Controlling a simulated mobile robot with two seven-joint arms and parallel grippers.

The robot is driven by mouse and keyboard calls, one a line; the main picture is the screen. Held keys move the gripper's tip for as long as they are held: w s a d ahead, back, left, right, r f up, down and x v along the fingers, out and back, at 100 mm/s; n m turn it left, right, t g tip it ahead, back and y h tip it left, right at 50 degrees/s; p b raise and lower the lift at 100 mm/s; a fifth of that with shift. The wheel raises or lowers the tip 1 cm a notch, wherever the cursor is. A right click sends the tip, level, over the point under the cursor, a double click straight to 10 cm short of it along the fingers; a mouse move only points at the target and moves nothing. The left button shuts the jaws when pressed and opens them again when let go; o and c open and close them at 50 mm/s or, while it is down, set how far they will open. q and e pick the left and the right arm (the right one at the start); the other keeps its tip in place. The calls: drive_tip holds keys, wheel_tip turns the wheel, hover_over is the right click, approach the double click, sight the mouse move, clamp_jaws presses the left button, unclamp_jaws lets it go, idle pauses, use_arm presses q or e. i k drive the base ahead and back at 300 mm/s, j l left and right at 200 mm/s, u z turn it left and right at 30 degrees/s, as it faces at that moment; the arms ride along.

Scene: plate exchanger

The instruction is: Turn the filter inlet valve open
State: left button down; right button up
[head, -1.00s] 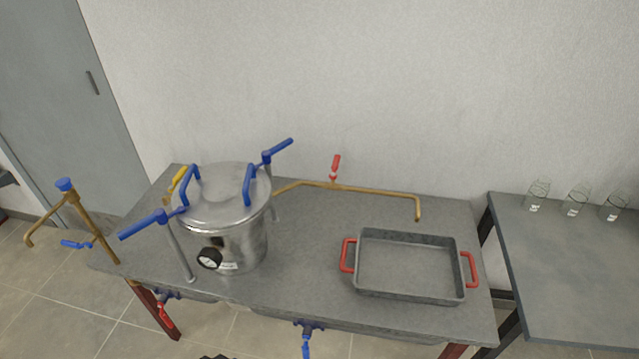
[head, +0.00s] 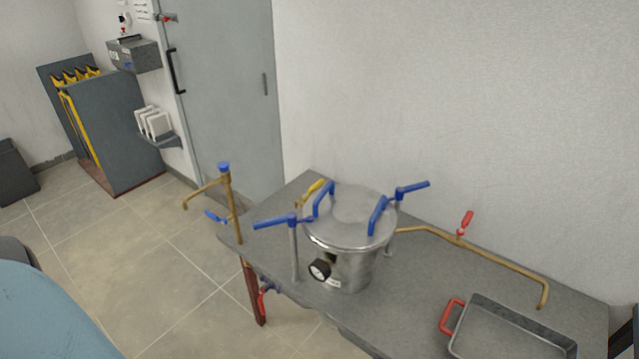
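A steel filter vessel (head: 352,262) with a lid, blue handles and a dial gauge (head: 319,270) stands on the grey table. Several valve handles show around it: a yellow one (head: 314,188) behind the vessel, a red one (head: 466,222) standing up on the brass pipe at right, a blue one (head: 214,217) on the left standpipe, and a red one (head: 262,302) under the table edge. I cannot tell which is the filter inlet valve; no readable label shows. Neither of my grippers is in view.
The grey table (head: 425,305) carries a tray (head: 480,340) with a red handle at right. A brass standpipe (head: 231,200) rises at its left end. A grey door (head: 225,100), wall shelf (head: 160,139) and dark cabinet (head: 115,140) are at back left.

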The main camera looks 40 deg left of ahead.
sight(260, 301)
drive_tip(key=u, duration=1.7)
drive_tip(key=i+j+u, duration=0.45)
drive_tip(key=i+j, duration=0.15)
drive_tip(key=i+j+u, duration=0.45)
drive_tip(key=i, duration=0.25)
drive_tip(key=i+j+z, duration=0.1)
drive_tip(key=i, duration=0.35)
drive_tip(key=i+j+z, duration=0.15)
drive_tip(key=i, duration=0.25)
drive_tip(key=i+j+z, duration=0.1)
drive_tip(key=i+j, duration=0.15)
drive_tip(key=i, duration=0.2)
drive_tip(key=i+z, duration=0.15)
drive_tip(key=z, duration=0.25)
drive_tip(key=i+z, duration=0.15)
drive_tip(key=z, duration=0.25)
drive_tip(key=i+j+z, duration=0.1)
drive_tip(key=z, duration=0.3)
drive_tip(key=i+j+z, duration=0.1)
drive_tip(key=z, duration=0.25)
drive_tip(key=i+j+z, duration=0.1)
drive_tip(key=z, duration=0.3)
drive_tip(key=i+j+z, duration=0.1)
drive_tip(key=z, duration=0.25)
drive_tip(key=j+z, duration=0.2)
drive_tip(key=z, duration=0.2)
drive_tip(key=i+j+z, duration=0.1)
drive_tip(key=z, duration=0.25)
drive_tip(key=k+j, duration=0.05)
drive_tip(key=j, duration=0.05)
